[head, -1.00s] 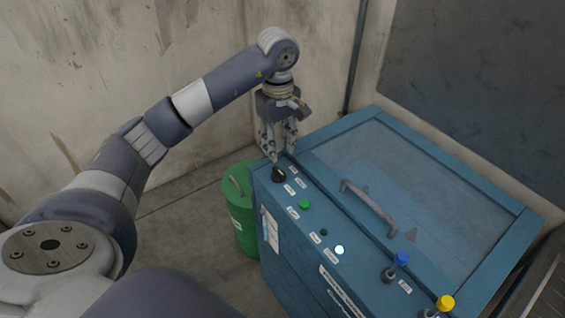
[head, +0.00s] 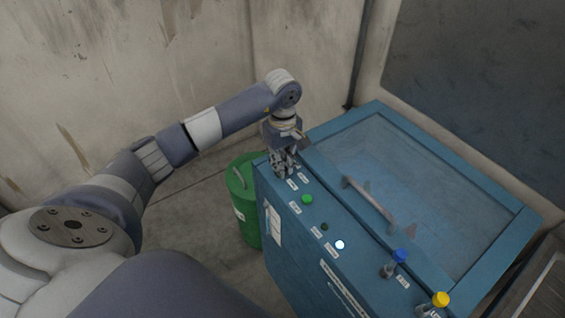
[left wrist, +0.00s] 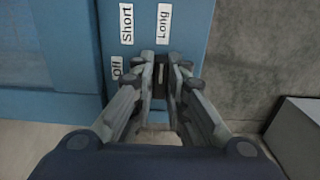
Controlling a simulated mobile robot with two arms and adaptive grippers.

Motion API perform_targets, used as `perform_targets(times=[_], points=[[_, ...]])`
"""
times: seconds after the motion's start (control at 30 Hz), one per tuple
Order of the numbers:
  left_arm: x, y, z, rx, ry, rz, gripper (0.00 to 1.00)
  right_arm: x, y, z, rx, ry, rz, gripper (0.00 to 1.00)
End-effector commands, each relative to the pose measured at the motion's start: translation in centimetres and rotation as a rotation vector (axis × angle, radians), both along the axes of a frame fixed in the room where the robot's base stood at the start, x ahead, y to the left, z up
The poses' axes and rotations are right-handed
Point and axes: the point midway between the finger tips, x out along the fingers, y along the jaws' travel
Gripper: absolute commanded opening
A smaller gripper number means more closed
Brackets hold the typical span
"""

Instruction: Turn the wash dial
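The wash dial (left wrist: 161,78) is a small dark knob with a pale line on its top. It is at the near-wall end of the blue machine's front panel, beside the labels Off (left wrist: 117,68), Short (left wrist: 126,23) and Long (left wrist: 163,23). My left gripper (head: 284,171) points straight down over it, its fingers low at the panel and mostly hiding the dial in the head view. In the left wrist view the two fingertips (left wrist: 161,64) stand close on both sides of the dial and look shut on it. My right gripper is out of view.
The blue machine (head: 300,238) has a clear lid with a handle (head: 368,203). Its panel carries a green button (head: 307,199), a lit white lamp (head: 340,245), and blue (head: 400,256) and yellow (head: 441,299) valve knobs. A green drum (head: 246,225) stands left of the machine.

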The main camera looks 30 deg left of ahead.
Motion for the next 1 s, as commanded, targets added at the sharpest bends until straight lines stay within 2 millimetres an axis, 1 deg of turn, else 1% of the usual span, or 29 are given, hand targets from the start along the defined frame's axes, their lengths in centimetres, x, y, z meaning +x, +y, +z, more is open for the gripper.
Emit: perform_targets(times=[0.37, 0.57, 0.77, 1.0], points=[[0.0, 0.0, 0.0, 0.000, -0.001, 0.015, 0.00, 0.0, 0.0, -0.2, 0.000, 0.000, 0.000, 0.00], [0.1, 0.0, -0.1, 0.000, -0.001, 0.088, 0.00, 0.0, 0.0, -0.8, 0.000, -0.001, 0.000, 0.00], [0.2, 0.0, -0.1, 0.000, -0.002, 0.235, 0.00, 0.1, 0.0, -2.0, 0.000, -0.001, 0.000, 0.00], [0.3, 0.0, -0.1, -0.001, -0.003, 0.459, 0.00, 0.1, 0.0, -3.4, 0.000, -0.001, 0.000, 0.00]])
